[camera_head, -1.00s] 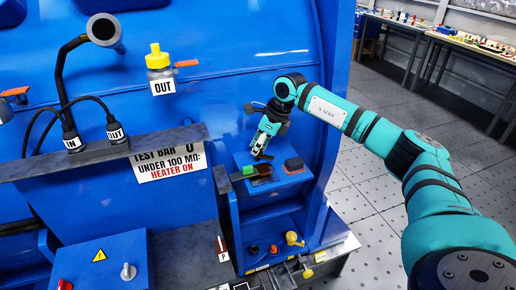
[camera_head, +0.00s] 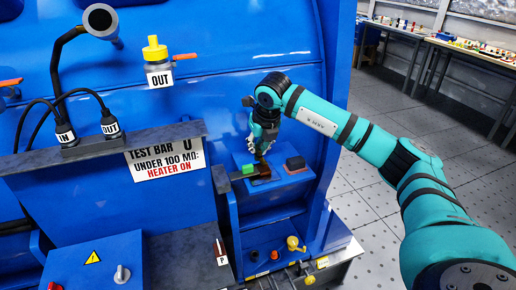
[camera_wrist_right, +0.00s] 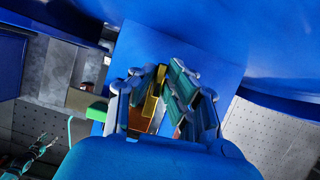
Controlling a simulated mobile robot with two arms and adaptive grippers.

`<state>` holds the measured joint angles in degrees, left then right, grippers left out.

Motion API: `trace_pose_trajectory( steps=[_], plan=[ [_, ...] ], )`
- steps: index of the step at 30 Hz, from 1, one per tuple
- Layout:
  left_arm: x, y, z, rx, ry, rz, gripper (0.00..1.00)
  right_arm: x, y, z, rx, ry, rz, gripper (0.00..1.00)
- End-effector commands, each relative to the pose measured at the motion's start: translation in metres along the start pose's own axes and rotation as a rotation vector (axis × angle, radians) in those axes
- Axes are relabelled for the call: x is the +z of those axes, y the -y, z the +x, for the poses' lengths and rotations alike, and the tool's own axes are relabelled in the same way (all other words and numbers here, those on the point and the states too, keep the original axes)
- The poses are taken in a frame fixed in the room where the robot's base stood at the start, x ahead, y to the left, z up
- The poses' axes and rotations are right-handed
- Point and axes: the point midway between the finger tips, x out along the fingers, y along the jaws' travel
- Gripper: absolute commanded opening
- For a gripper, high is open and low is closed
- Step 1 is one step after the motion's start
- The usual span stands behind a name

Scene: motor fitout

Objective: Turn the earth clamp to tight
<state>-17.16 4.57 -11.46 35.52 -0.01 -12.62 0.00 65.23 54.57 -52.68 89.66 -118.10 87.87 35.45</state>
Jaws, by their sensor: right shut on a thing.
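My right gripper (camera_head: 260,156) points down onto the top of a small blue box (camera_head: 245,160) at the right end of the blue housing. In the right wrist view its fingers (camera_wrist_right: 164,90) are closed around a narrow brass-yellow piece (camera_wrist_right: 152,98), which looks like the earth clamp's handle. A copper-coloured plate (camera_wrist_right: 140,118) shows below it. In the head view the clamp is mostly hidden by the fingers, over a dark brown-red base (camera_head: 262,171). How tight the clamp is cannot be told. My left gripper is out of view.
A green block (camera_head: 249,169) and a dark block (camera_head: 295,164) sit on either side of the clamp. Knobs and a yellow fitting (camera_head: 293,243) lie on the ledge below. A sign (camera_head: 165,158) hangs left. Open floor lies to the right.

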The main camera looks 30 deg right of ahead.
Motion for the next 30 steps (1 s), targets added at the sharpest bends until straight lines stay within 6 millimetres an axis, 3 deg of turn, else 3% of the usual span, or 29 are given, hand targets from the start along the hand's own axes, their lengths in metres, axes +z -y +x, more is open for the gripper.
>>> trace_pose_trajectory(
  steps=[22,23,27,30],
  plan=[
    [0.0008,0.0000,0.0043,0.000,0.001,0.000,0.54,0.0014,0.0004,-0.0015,-0.032,0.003,0.079,0.00],
    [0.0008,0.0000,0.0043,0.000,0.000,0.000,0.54,0.0014,0.0004,-0.0015,-0.032,0.003,0.079,0.15],
    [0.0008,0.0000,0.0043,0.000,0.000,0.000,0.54,0.0010,0.0003,-0.0010,-0.032,0.002,0.078,0.34],
    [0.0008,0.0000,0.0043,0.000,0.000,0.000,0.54,0.0006,0.0002,-0.0007,-0.032,0.001,0.078,0.34]
  ],
)
